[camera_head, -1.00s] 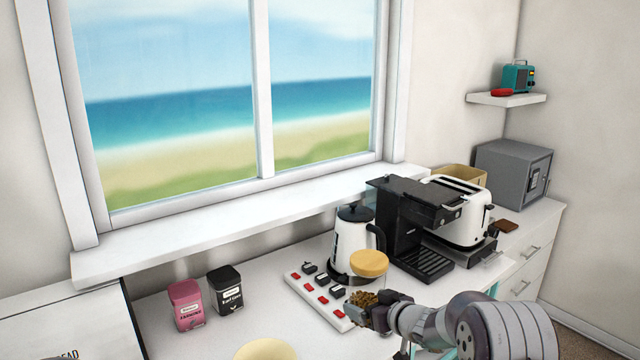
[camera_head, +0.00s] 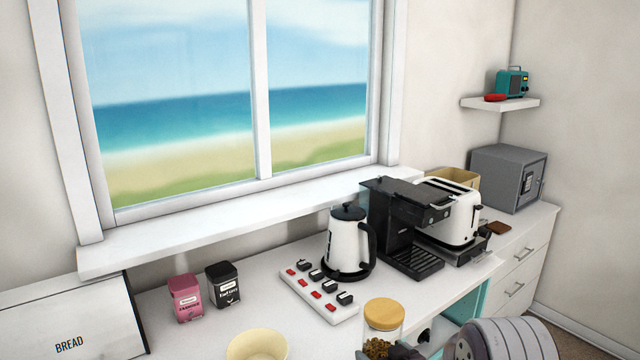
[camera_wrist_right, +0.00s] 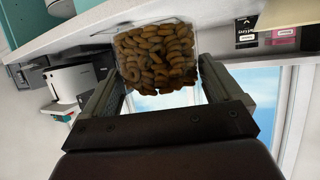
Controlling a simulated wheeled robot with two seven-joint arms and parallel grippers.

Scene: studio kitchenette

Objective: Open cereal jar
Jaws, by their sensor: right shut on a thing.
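The cereal jar is a clear jar (camera_head: 383,334) with brown ring-shaped cereal inside. Its round tan lid (camera_head: 384,313) sits on top, at the bottom of the head view, in front of the counter's front edge. My right gripper is mostly cut off by the frame's bottom edge there. In the right wrist view, the gripper (camera_wrist_right: 160,68) is shut on the cereal jar (camera_wrist_right: 157,52), with one finger on each side. The lid is hidden in the wrist view. My left gripper is not in view.
A yellow bowl (camera_head: 257,345), two tins (camera_head: 205,290) and a bread box (camera_head: 70,320) are to the left.

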